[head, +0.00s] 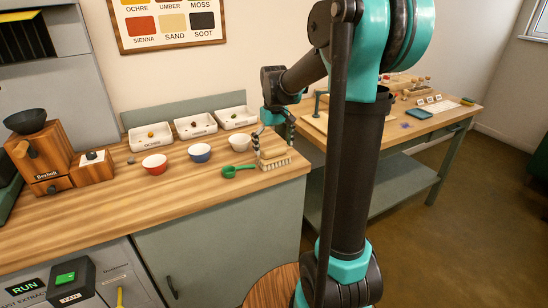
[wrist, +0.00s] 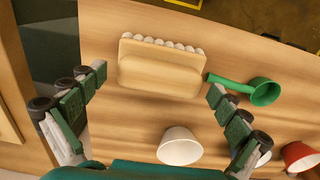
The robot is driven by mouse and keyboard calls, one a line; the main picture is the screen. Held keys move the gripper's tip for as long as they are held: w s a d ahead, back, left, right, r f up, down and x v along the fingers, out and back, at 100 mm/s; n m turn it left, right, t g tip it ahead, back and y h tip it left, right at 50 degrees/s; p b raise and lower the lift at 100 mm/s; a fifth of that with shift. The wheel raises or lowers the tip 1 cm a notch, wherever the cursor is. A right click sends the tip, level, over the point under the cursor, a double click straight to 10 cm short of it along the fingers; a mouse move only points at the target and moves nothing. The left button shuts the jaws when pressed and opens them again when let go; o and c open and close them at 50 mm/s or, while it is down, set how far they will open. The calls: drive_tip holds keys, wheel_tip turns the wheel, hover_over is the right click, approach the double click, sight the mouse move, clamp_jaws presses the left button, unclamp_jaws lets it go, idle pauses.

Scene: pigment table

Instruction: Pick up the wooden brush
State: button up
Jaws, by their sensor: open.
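The wooden brush (head: 275,160) lies on the wooden counter near its right end, with a pale wood body and a row of light bristle tufts. In the wrist view the brush (wrist: 160,72) lies ahead between the fingers, its bristles toward the top of the picture. My gripper (head: 273,147) is open just above the brush, one finger to either side. In the wrist view its fingers (wrist: 157,83) are spread wider than the brush, with nothing held. I cannot tell the exact height left between fingertips and brush.
A green scoop (head: 238,171) lies close beside the brush. A white bowl (head: 239,143), a blue bowl (head: 199,153) and a red bowl (head: 154,164) stand to the left. White trays (head: 195,129) line the back. The counter front (head: 150,205) is clear.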

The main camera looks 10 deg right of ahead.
sight(274, 147)
drive_tip(key=shift+f, duration=0.3)
drive_tip(key=shift+c, duration=0.5)
drive_tip(key=c, duration=1.2)
drive_tip(key=shift+r, duration=0.15)
wheel_tip(274, 147, up, 20)
drive_tip(key=shift+f, duration=0.1)
